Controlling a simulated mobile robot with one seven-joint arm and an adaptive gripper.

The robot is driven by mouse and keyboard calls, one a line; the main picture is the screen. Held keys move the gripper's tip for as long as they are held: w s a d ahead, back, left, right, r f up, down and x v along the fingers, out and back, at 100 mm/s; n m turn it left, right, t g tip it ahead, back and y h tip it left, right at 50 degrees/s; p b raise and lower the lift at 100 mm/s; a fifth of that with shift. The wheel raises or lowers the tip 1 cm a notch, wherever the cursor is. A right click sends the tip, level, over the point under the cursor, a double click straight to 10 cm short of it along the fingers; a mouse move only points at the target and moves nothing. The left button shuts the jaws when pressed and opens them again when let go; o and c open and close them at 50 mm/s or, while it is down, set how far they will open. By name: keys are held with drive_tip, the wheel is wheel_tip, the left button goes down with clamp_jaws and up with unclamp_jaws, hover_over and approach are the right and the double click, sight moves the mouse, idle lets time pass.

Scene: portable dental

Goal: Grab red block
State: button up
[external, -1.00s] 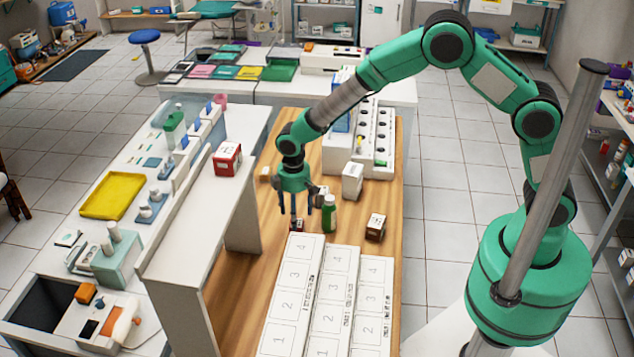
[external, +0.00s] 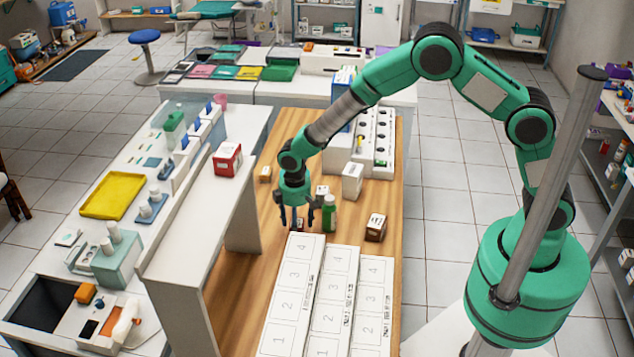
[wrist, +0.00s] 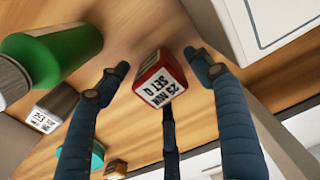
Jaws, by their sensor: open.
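My gripper is open and holds nothing.
A green bottle (external: 329,214) stands close to the right of my gripper. A brown block (external: 375,228) with a white top and a white box (external: 352,181) stand farther right. Numbered white boards (external: 293,295) lie in front. The white shelf (external: 190,235) rises at left.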

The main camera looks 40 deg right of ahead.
drive_tip(key=shift+f, duration=0.95)
drive_tip(key=c, duration=1.3)
